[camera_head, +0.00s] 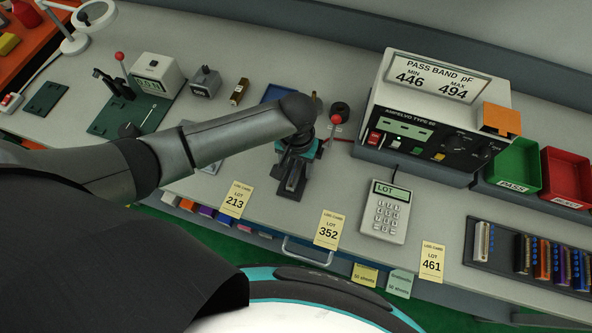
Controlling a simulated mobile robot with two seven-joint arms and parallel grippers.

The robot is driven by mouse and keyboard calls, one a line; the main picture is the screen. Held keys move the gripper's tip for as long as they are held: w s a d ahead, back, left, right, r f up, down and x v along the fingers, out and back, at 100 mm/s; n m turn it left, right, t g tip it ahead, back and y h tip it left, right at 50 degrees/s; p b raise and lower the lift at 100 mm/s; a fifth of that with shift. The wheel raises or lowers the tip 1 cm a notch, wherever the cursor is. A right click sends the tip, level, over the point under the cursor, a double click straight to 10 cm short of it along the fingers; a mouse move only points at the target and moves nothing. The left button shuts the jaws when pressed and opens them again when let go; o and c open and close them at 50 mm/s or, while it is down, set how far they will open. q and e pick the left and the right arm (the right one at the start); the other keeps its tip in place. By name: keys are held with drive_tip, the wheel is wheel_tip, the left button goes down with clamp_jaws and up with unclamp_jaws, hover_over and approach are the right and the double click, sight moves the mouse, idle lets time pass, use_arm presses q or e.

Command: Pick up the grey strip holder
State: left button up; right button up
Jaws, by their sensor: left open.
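My left gripper (289,188) is over the middle of the bench, at the end of my grey arm. It points down at the bench and is open; I see nothing between its fingers. A dark rack (507,266) lies at the right edge of the bench and holds several narrow upright pieces. A pale grey-white piece (483,242) stands at its left end, apart from the others. It may be the grey strip holder, but I cannot tell for sure. My left gripper is well to the left of it. My right gripper is not in view.
A meter (428,118) stands at the back right, with a green bin (514,164) and a red bin (567,178) beside it. A keypad (386,211) lies between my left gripper and the rack. Lot cards (327,229) line the front edge.

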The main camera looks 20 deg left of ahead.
use_arm(q)
clamp_jaws()
idle(0.4)
